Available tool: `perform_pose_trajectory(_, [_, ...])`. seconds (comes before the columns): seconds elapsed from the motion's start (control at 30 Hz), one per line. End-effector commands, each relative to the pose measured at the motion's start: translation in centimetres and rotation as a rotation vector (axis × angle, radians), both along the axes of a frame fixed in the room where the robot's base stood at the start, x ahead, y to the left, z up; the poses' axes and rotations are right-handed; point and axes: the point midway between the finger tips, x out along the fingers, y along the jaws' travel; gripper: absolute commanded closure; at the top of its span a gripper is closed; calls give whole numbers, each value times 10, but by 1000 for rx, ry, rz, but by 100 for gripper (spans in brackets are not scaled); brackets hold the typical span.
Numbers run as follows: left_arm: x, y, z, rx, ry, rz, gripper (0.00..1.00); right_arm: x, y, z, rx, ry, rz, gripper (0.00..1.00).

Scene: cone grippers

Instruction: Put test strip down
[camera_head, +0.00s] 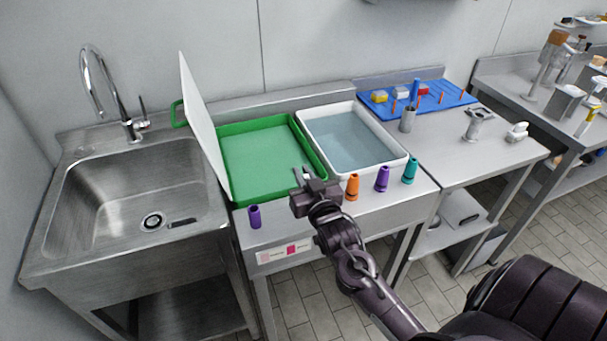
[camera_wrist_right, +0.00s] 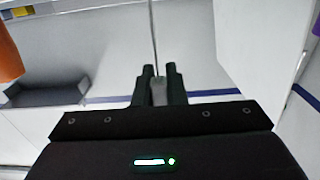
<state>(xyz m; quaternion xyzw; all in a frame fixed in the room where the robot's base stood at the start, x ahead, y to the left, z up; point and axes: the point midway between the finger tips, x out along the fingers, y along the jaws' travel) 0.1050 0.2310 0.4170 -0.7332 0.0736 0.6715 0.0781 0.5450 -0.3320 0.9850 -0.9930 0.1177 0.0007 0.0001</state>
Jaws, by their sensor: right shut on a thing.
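My right gripper (camera_head: 303,174) is over the near right side of the green tray (camera_head: 243,128) in the head view. I take this to be the test strip. In the head view the strip is too small to make out clearly. I cannot tell whether it touches anything. My left gripper is not in view.
A white tray of liquid (camera_head: 351,139) stands right of the green tray, whose white lid (camera_head: 203,125) is raised. Orange (camera_head: 352,187), purple (camera_head: 382,179), teal (camera_head: 410,170) and another purple cone (camera_head: 254,216) stand along the front. A metal cup (camera_head: 407,120) stands before the blue mat (camera_head: 447,99).

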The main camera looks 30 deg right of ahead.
Motion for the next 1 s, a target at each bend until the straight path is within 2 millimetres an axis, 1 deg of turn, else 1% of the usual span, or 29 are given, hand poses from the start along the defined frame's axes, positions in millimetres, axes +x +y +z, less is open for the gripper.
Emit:
perform_pose_trajectory(0.13, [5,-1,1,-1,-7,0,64,0,0,-2,0,-1,0,100])
perform_pose_trajectory(0.37, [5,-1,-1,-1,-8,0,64,0,0,-5,0,-1,0,100])
perform_pose_trajectory(0.4, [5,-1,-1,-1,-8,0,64,0,0,-4,0,-1,0,86])
perform_pose_trajectory(0.53, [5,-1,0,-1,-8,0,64,0,0,-4,0,-1,0,69])
perform_pose_trajectory(0.57, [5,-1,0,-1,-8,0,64,0,0,-4,0,-1,0,67])
perform_pose_trajectory(0.8, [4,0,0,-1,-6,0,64,0,0,-4,0,-1,0,67])
perform_pose_trajectory(0.9, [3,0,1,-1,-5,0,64,0,0,1,0,-1,0,67])
perform_pose_trajectory(1.0, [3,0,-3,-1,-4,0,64,-11,3,-3,0,1,1,67])
